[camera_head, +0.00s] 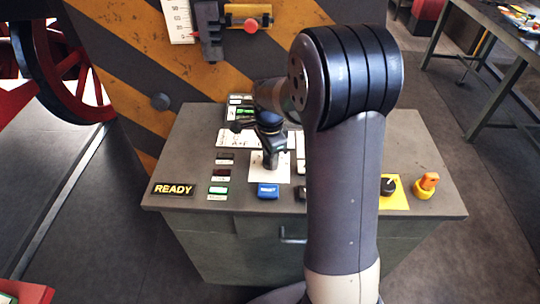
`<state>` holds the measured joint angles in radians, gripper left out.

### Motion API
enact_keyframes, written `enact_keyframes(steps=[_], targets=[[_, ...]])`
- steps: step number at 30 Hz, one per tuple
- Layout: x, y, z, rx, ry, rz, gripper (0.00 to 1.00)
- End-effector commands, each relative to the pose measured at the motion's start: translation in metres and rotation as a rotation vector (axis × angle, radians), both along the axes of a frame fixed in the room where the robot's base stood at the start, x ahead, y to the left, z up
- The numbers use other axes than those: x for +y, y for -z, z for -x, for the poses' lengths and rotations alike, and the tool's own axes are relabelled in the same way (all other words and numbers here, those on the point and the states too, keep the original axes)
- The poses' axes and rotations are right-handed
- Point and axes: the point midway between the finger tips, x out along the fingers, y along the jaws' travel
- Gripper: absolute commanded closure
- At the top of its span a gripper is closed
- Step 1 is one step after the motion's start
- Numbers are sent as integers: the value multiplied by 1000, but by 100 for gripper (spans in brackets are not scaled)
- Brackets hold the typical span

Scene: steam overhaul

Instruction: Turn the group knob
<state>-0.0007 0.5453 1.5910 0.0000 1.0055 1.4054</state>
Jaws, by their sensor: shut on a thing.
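A grey console (188,135) stands in front of me with a sloped top. My gripper (270,158) points down over a white plate (284,176) in the middle of the console top. It is shut on a small dark knob at that plate, which I take to be the group knob. The gripper hides most of the knob, so its pointer and setting cannot be read. Another black knob (388,186) sits on a yellow plate (399,202) to the right, apart from the gripper.
A READY sign (173,189), a blue button (268,190) and an orange key-like switch (427,182) line the console's front. Small indicator labels (220,176) lie left of the gripper. My arm hides the console's right middle. A striped panel (150,50) rises behind.

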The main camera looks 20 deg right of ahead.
Motion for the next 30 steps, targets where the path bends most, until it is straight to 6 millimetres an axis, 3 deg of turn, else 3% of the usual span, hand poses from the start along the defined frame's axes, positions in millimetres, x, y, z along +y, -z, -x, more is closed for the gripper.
enact_keyframes(steps=[16, 17, 18, 24, 30], targets=[[0, 0, 0, -1, 22, 0, 85], [0, 0, 0, -1, 22, 0, 60], [0, 0, 0, -1, 22, 0, 57], [0, 0, 0, -1, 22, 0, 41], [0, 0, 0, 0, 22, 0, 41]])
